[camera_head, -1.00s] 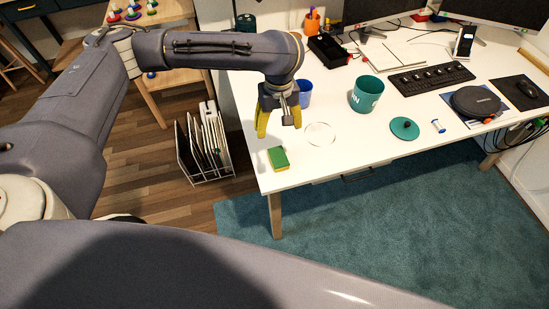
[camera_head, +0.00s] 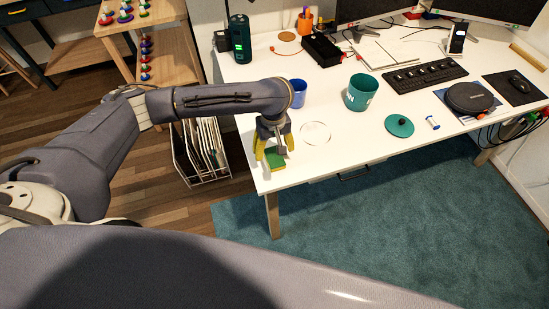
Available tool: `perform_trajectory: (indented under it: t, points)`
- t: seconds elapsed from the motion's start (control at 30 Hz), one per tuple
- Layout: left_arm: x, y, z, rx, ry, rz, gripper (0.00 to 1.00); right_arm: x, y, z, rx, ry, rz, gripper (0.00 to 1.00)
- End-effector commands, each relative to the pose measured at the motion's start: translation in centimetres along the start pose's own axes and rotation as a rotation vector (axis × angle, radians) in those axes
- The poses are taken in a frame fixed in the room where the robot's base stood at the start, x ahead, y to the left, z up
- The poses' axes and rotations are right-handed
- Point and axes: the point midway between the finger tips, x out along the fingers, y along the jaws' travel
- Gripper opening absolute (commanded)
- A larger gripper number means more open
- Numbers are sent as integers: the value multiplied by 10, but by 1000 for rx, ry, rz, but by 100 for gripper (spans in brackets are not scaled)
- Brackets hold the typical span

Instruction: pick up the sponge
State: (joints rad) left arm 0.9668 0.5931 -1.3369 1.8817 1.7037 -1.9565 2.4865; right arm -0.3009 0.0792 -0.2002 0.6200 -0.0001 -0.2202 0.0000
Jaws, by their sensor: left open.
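The green and yellow sponge (camera_head: 276,162) lies on the white desk (camera_head: 345,149) near its front left corner. My left gripper (camera_head: 274,152) is open with yellow fingers, right above the sponge, one finger to each side in the picture. Part of the sponge's far side is hidden behind the gripper. I cannot tell whether the fingers touch it. My right gripper does not show.
A teal lid (camera_head: 399,125) lies farther right. A wire rack (camera_head: 200,152) stands on the floor left of the desk.

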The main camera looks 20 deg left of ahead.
Motion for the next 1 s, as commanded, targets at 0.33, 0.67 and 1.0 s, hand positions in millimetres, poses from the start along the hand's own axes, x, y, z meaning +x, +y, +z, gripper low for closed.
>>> perform_trajectory:
  t: [0.33,0.67,1.0]
  points:
    - [18,1,1,-2,-3,-1,75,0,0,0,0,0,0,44]
    - [51,3,0,-2,-2,-1,75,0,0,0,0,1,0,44]
    - [56,3,0,0,0,0,75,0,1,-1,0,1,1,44]
